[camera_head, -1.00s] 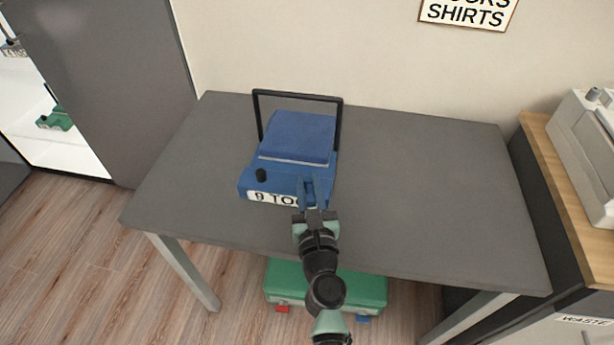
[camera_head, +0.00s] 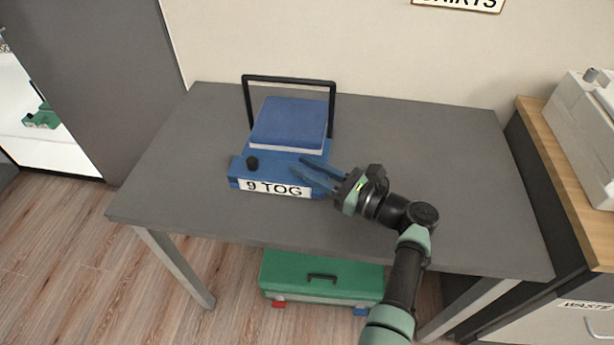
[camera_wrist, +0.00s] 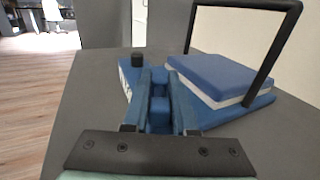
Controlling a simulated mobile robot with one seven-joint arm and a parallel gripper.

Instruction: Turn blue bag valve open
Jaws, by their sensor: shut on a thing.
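The blue bag (camera_head: 290,122) sits on the grey table, with a white "9 TOG" label (camera_head: 275,188) on its front edge and a black frame handle (camera_head: 290,79) standing at its back. It also shows in the wrist view (camera_wrist: 222,75). My gripper (camera_head: 298,165) reaches in from the right over the bag's front right part. In the wrist view, my gripper (camera_wrist: 161,72) has its blue fingers on both sides of a small blue block (camera_wrist: 158,112), which looks like the valve. It is shut on this block. The fingers partly hide the block.
A black knob (camera_head: 252,163) stands at the bag's front left. The grey table (camera_head: 430,150) is clear around the bag. A green case (camera_head: 318,277) lies below the table. A wooden-topped cabinet (camera_head: 565,150) with a pale machine stands at the right.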

